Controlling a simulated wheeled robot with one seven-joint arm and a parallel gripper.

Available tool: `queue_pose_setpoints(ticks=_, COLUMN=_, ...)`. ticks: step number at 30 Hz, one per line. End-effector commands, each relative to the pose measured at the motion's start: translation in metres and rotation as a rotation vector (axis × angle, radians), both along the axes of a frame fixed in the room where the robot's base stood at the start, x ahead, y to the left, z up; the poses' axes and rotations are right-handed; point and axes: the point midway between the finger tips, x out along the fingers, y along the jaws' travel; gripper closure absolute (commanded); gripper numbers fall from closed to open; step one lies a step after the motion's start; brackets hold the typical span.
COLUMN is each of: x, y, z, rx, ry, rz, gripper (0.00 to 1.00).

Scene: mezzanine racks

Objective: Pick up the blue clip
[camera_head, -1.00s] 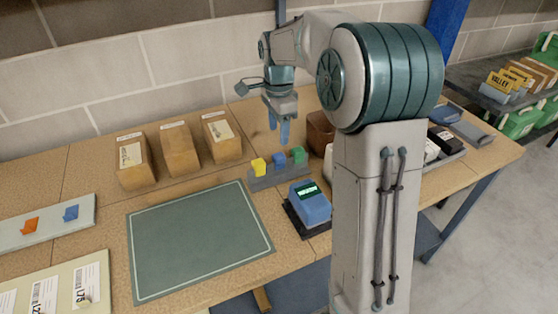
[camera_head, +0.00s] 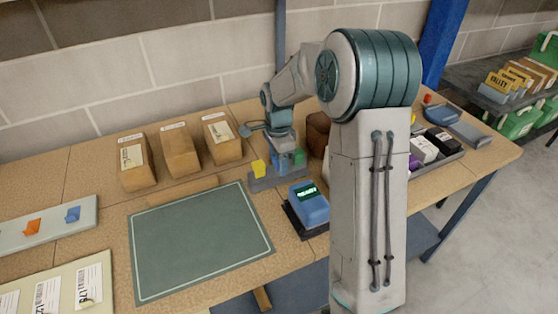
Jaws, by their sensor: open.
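A grey stand (camera_head: 262,184) on the bench holds a yellow clip (camera_head: 258,168) at its left and a green clip (camera_head: 298,157) at its right. The blue clip (camera_head: 281,164) is between them, mostly hidden by my gripper. My gripper (camera_head: 283,166) points down, open, with its blue fingers low at the blue clip. I cannot tell whether the fingers touch it. Another small blue piece (camera_head: 72,214) is on a pale board at the far left, beside an orange one (camera_head: 32,227).
Three cardboard boxes (camera_head: 180,150) stand behind the green mat (camera_head: 198,240). A tan strip (camera_head: 182,190) lies at the mat's back edge. A blue device (camera_head: 309,203) is in front of the stand, and a brown bin (camera_head: 318,132) is behind it. A tray (camera_head: 440,160) is right of my arm.

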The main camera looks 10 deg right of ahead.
Motion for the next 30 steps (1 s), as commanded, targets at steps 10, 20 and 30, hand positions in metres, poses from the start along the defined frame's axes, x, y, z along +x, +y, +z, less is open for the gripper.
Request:
queue_pose_setpoints(ticks=10, x=0.000, y=0.000, z=0.000, rx=0.000, ry=0.000, rz=0.000, gripper=0.95)
queue_pose_setpoints(ticks=20, x=0.001, y=0.000, z=0.006, rx=-0.001, ry=-0.002, rz=0.000, gripper=0.95)
queue_pose_setpoints(ticks=30, x=-0.016, y=-0.008, z=0.051, rx=-0.001, ry=-0.003, rz=-0.003, gripper=0.95)
